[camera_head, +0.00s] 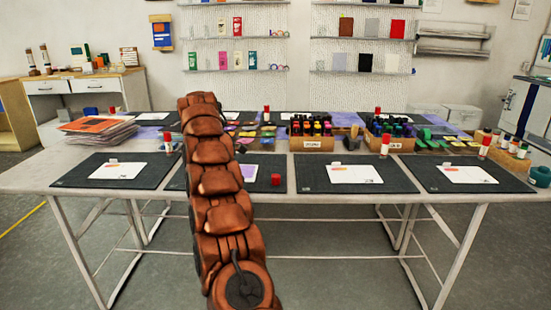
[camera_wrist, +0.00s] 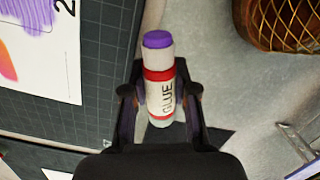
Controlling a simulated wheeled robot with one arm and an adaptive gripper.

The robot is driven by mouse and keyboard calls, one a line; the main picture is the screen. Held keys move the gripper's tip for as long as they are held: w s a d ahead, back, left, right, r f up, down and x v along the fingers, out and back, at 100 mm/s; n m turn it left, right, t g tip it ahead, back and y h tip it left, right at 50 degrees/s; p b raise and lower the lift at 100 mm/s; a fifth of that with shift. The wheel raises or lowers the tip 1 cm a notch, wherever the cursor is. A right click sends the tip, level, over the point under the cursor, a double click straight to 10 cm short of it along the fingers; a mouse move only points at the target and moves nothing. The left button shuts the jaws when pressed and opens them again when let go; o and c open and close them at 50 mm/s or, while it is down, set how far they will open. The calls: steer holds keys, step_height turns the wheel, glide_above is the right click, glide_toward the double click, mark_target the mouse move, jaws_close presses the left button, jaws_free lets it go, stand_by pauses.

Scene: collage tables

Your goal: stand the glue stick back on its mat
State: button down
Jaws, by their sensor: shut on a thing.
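In the wrist view my gripper (camera_wrist: 160,88) is shut on the glue stick (camera_wrist: 160,108), a white tube with a red band, a purple end and the word GLUE. The fingers hold it from both sides. It hangs beside the mat's edge, and its height is hard to tell. A dark gridded mat (camera_wrist: 100,70) lies at left with a white card (camera_wrist: 50,85) bearing purple and orange marks. In the head view my arm hides the gripper and the held stick, and covers part of the second mat (camera_head: 262,160). A red cap (camera_head: 276,179) stands on that mat.
Other front mats hold cards, with glue sticks at the first (camera_head: 168,143), third (camera_head: 385,147) and fourth (camera_head: 485,147). Marker boxes (camera_head: 311,143) and a paper stack (camera_head: 97,130) stand farther back. A brown wire-patterned object (camera_wrist: 285,22) shows at the wrist view's upper right.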

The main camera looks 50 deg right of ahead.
steer(key=shift+d+r+n+h, duration=0.4)
steer(key=shift+d+n+h, duration=0.2)
steer(key=shift+n+h, duration=0.25)
steer(key=shift+s+d+n+g+h, duration=0.15)
steer(key=shift+d+n+g+h, duration=0.15)
steer(key=shift+h, duration=0.15)
steer(key=shift+d+r+h, duration=0.1)
steer(key=shift+d+h, duration=0.15)
steer(key=shift+h, duration=0.15)
steer(key=shift+s+d+n, duration=0.2)
steer(key=shift+s+n, duration=0.05)
steer(key=shift+d+r, duration=0.1)
steer(key=shift+d+r+n+h, duration=0.15)
steer(key=shift+n+h, duration=0.25)
steer(key=shift+h, duration=0.3)
